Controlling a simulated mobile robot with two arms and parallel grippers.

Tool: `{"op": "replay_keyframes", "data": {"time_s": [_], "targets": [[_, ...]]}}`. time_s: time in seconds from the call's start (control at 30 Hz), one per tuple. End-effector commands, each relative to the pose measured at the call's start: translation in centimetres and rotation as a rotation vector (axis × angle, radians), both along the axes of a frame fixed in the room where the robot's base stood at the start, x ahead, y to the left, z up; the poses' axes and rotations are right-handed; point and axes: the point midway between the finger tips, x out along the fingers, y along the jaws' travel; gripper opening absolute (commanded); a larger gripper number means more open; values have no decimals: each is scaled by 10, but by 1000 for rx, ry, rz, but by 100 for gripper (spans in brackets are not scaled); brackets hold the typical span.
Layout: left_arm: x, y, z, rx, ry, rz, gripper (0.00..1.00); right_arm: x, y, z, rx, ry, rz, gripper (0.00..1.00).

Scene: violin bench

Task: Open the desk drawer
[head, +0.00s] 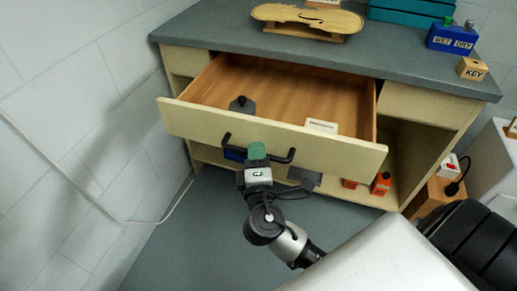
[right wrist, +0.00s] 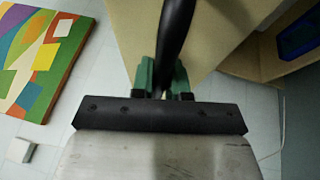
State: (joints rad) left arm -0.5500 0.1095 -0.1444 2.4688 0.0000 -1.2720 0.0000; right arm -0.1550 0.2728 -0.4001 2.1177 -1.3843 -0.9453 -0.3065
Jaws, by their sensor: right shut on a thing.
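The desk drawer (head: 265,128) is pulled well out from the cream desk, and its wooden inside shows. A black bar handle (head: 225,139) runs across its front. My right gripper (head: 257,152), with green fingers, is shut on the handle near its middle. In the right wrist view, the black handle (right wrist: 176,40) passes between the green fingertips (right wrist: 162,78). In the drawer lie a dark grey object with a knob (head: 242,105) and a small white labelled block (head: 321,126). My left gripper is not in view.
The grey desktop (head: 215,30) holds a wooden violin plate (head: 307,20), a blue WET/DRY box (head: 452,38) and a KEY block (head: 472,68). Orange items (head: 381,183) stand on the lower shelf. A tiled wall is close on the left. Floor is clear below the drawer's left side.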

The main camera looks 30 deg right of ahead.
Motion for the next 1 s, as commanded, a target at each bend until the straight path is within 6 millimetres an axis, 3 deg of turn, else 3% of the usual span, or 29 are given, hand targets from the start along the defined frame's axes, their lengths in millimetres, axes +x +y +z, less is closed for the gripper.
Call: {"op": "replay_keyframes", "data": {"time_s": [0.2, 0.23, 0.37, 0.73, 1.0], "targets": [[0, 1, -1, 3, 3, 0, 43, 0, 1, -1, 1, 2, 2, 0], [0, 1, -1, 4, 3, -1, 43, 0, 0, -1, 1, 2, 2, 18], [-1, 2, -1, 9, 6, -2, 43, 0, 0, -1, 1, 2, 2, 38], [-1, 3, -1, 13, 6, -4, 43, -5, 2, -2, 2, 3, 2, 39], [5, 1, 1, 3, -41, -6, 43, -47, 24, -11, 4, 6, 3, 39]]}}
